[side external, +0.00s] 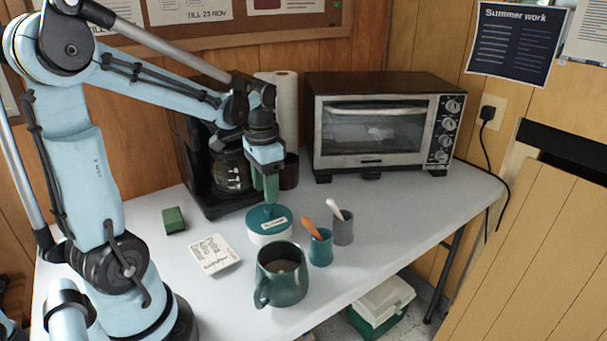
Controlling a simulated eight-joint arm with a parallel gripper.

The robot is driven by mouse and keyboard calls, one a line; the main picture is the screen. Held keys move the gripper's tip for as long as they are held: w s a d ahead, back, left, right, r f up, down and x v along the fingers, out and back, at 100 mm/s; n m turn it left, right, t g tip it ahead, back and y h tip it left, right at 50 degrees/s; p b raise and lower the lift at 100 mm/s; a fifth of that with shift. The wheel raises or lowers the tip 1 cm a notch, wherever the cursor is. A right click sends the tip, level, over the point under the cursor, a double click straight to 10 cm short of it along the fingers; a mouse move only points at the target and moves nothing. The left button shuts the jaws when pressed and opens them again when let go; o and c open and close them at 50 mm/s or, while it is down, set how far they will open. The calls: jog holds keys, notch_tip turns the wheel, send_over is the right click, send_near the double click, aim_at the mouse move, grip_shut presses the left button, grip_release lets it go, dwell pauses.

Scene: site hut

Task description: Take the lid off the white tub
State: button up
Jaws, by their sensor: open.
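The white tub (270,238) stands on the table with its teal lid (262,219) on top. The lid has a small white label with writing too small to read. My gripper (268,197) points down just above the lid, with its green fingers close over the lid's middle. The jaws are open. The fingers hide part of the lid's top, and I cannot tell whether they touch it or are around a knob.
A dark green mug (282,285) stands in front of the tub. A teal cup (321,250) and a grey cup (343,232) with utensils stand to its right. The coffee maker (205,190) and toaster oven (380,125) stand behind.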

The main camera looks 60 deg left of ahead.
aim_at(269, 209)
jog(key=shift+d+f, duration=0.2)
jog(key=shift+f, duration=2.35)
jog(key=shift+c, duration=0.4)
jog(key=shift+w, duration=0.1)
grip_shut()
